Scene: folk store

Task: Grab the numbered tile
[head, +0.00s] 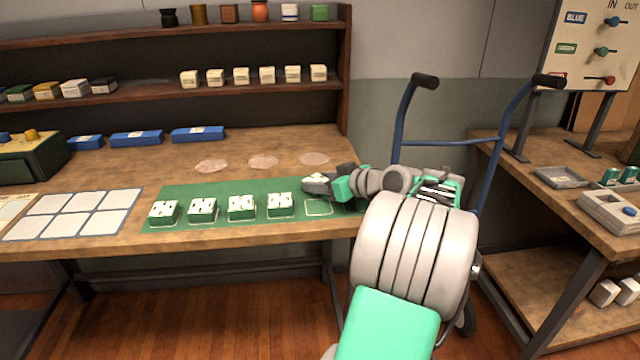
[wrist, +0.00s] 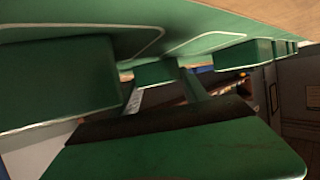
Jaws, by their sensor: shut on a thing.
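Several numbered tiles (head: 241,207), green with white marked tops, stand in a row on the green mat (head: 160,193) at the front of the workbench. An empty outlined spot (head: 319,208) is at the row's right end. My gripper (head: 318,184) is just above and behind that spot, reaching in from the right. It is shut on a small pale-topped piece that looks like a numbered tile, mostly hidden by the fingers. In the wrist view the mat (wrist: 215,12) lies along the top, with green tile sides (wrist: 246,53) below it. A large green surface fills the bottom, and I cannot tell what it is.
White-panelled cards (head: 75,213) lie left of the mat. Pale discs (head: 263,162) and blue boxes (head: 137,138) are behind it, under shelves of small boxes (head: 267,75). A blue hand truck (head: 486,175) stands right of the bench, before another table (head: 545,155).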

